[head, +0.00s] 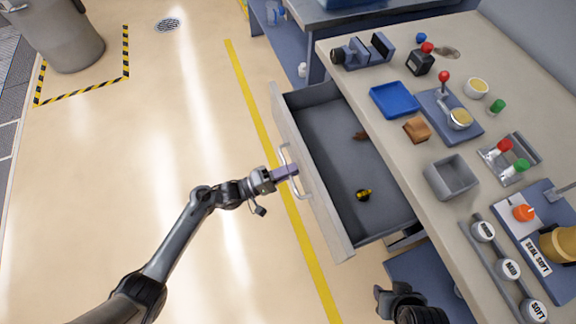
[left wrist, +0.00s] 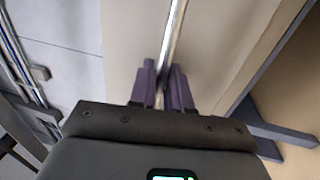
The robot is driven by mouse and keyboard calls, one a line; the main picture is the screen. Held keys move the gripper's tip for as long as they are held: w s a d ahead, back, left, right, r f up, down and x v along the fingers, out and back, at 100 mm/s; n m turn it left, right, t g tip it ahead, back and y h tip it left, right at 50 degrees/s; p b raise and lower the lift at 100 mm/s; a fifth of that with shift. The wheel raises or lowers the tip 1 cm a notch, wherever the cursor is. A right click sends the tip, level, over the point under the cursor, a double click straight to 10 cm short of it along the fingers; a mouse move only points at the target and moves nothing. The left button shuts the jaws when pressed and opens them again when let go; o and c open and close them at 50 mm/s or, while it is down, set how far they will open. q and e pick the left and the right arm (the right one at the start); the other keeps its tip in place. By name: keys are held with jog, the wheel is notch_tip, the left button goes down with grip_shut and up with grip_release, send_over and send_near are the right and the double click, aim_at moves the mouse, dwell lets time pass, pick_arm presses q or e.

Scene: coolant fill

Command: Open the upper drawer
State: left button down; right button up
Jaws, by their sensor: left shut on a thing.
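The upper drawer (head: 330,150) stands pulled well out from the workbench, and its grey inside shows in the head view. Its pale front panel (head: 325,222) faces left and carries a light metal bar handle (head: 301,188). My left gripper (head: 291,170) is shut on the handle, with its purple fingers on either side of the bar. In the left wrist view the handle (left wrist: 175,30) runs between the fingers (left wrist: 162,88). My right gripper (head: 384,300) shows at the bottom, apart from the drawer; its jaws are unclear.
A black-and-yellow item (head: 364,195) and a brown item (head: 360,135) lie in the drawer. The benchtop (head: 400,165) holds a blue tray (head: 394,98), a grey bin (head: 452,178) and several fixtures. The floor left of the drawer is clear.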

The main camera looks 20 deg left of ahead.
dwell(0.3)
pick_arm(q)
jog(key=c, duration=1.3)
grip_release()
jog(key=shift+o, duration=0.2)
jog(key=p+v, duration=0.1)
jog(key=v, duration=1)
jog(key=shift+d, duration=0.1)
